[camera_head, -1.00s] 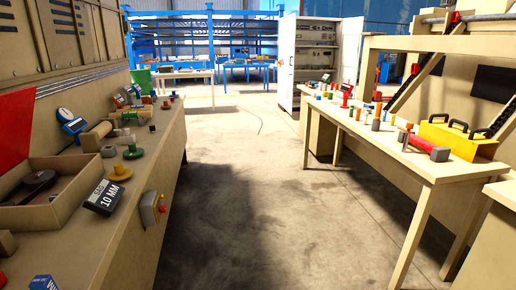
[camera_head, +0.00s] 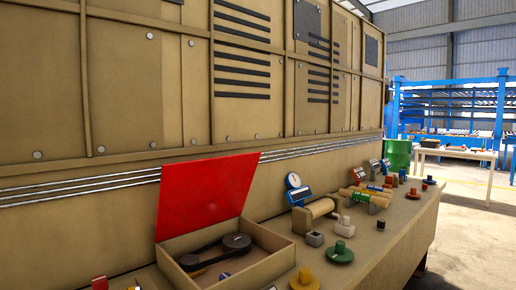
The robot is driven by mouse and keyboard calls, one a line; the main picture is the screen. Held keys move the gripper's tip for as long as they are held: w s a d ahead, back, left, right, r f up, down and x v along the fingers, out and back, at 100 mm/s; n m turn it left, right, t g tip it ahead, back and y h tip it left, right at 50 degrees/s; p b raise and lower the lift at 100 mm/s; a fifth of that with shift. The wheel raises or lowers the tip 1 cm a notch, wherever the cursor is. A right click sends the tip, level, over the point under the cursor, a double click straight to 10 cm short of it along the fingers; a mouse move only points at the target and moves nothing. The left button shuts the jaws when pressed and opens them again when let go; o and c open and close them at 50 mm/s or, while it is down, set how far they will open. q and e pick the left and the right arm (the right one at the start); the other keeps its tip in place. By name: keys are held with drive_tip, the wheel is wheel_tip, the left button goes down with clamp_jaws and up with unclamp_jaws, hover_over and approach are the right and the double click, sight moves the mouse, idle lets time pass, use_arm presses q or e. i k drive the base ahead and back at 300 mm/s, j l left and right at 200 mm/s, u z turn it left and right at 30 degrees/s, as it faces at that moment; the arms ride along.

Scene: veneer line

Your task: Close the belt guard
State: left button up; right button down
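The belt guard is a tan open-topped box (camera_head: 290,262) with a red lid (camera_head: 203,193) on the bench at the left. The lid stands raised at the box's back edge, leaning against the machine side. Inside the box a dark belt runs around pulleys (camera_head: 236,242), fully exposed. Neither of my grippers shows in the head view.
A tall tan machine wall (camera_head: 140,90) stands behind. Floor (camera_head: 470,240) is open at right.

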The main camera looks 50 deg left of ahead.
sight(195, 195)
drive_tip(key=i+u, duration=0.15)
drive_tip(key=i, duration=0.55)
drive_tip(key=i+l+u, duration=0.2)
drive_tip(key=i, duration=0.55)
drive_tip(key=i+u, duration=0.15)
drive_tip(key=u, duration=0.3)
drive_tip(key=i+u, duration=0.1)
drive_tip(key=u, duration=0.4)
drive_tip(key=i+l+u, duration=0.1)
drive_tip(key=u, duration=0.35)
